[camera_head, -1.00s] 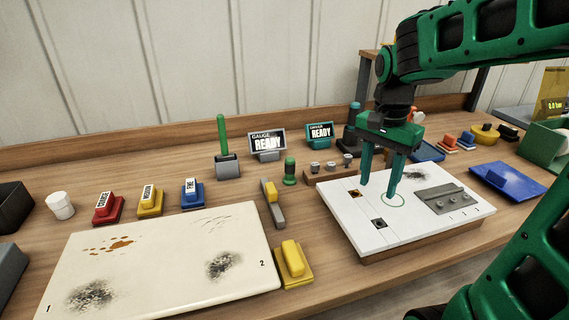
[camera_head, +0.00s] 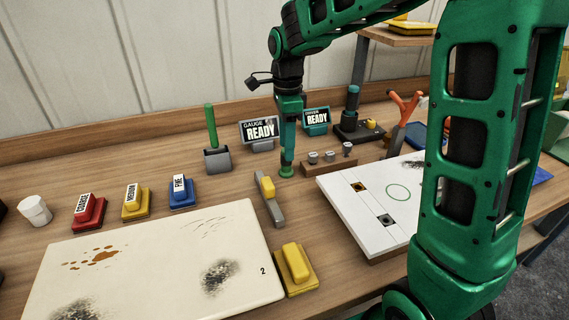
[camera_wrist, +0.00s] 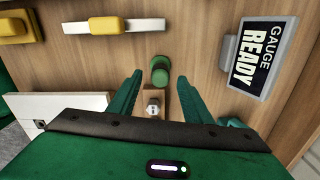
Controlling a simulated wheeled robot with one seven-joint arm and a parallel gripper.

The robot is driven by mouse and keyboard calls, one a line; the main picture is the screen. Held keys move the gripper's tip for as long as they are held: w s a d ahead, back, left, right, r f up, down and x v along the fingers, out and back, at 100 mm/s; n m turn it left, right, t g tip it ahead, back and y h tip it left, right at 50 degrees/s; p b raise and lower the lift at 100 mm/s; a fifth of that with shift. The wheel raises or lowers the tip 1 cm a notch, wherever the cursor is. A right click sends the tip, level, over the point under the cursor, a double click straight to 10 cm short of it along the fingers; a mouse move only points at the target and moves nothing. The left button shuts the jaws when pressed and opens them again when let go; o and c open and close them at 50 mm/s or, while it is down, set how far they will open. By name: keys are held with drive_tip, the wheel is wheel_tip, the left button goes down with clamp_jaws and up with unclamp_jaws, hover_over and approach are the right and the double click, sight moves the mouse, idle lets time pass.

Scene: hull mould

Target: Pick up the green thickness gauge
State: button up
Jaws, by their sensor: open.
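The green thickness gauge appears to be the small upright green cylinder (camera_head: 286,174) on the table in front of the GAUGE READY sign. In the head view my gripper hides most of it; only its round green base shows. In the wrist view I see the gauge (camera_wrist: 160,68) from above, with a dark green round top, lying between the lines of my two fingers, just beyond their tips. My gripper (camera_head: 288,158) points down over the gauge. It also shows in the wrist view (camera_wrist: 159,79), open, with a gap on each side of the gauge.
The GAUGE READY sign (camera_head: 260,131) stands close behind the gauge. A wooden block with metal knobs (camera_head: 328,161) is close on the right. A grey bar with a yellow grip (camera_head: 270,196) lies in front. A green-handled tool in a grey block (camera_head: 215,150) stands left.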

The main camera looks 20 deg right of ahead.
sight(286, 171)
drive_tip(key=shift+f, duration=2.9)
drive_tip(key=c, duration=1.1)
